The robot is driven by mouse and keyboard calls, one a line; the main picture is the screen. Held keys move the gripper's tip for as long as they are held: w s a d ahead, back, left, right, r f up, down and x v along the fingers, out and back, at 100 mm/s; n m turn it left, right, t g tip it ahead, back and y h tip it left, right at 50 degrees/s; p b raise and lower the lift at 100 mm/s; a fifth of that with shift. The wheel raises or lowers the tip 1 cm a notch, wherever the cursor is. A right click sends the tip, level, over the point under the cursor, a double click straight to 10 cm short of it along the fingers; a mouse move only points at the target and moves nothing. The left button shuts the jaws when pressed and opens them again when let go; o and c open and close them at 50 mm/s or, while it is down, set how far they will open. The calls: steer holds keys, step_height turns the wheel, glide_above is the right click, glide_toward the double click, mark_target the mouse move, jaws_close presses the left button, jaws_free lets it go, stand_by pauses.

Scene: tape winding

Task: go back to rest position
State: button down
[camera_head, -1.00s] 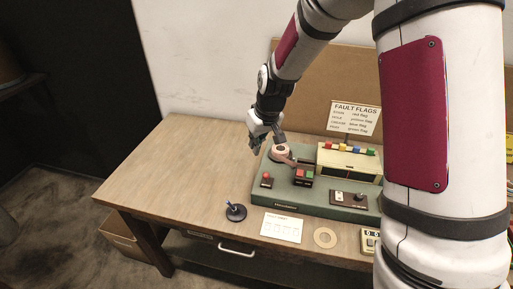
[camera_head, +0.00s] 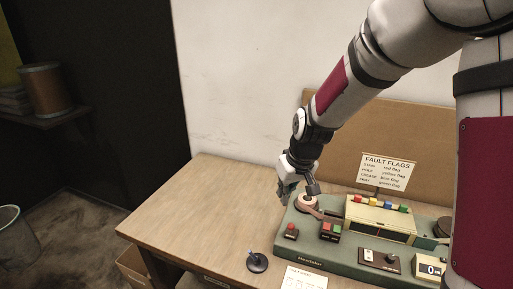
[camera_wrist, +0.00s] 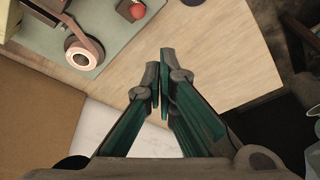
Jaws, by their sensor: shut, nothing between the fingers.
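My gripper (camera_head: 297,186) is above the back left of the green winding machine (camera_head: 312,252), close to the pinkish tape roll (camera_head: 306,203) on its left end. In the wrist view my gripper (camera_wrist: 160,88) has its two fingers together with nothing between them. The wrist view shows the tape roll (camera_wrist: 84,50) to the upper left, apart from the fingers, with bare tabletop (camera_wrist: 215,60) beyond the fingertips. The arm reaches in from the upper right of the head view.
The machine carries a red button (camera_head: 291,229) and a cream box (camera_head: 381,219) with coloured flags. The Fault Flags sign (camera_head: 386,172) stands behind. The table's left part is clear.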

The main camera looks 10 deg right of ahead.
steer(key=s+d+r+m+t, duration=0.1)
steer(key=s+d+r, duration=0.1)
steer(key=s+r, duration=1)
steer(key=s+d+r+m, duration=0.1)
steer(key=s+r, duration=0.2)
steer(key=s, duration=0.4)
steer(key=s+d+r+m+t+h, duration=0.1)
steer(key=s+r, duration=0.2)
steer(key=s, duration=0.4)
steer(key=shift+s, duration=0.15)
steer(key=shift+d, duration=0.1)
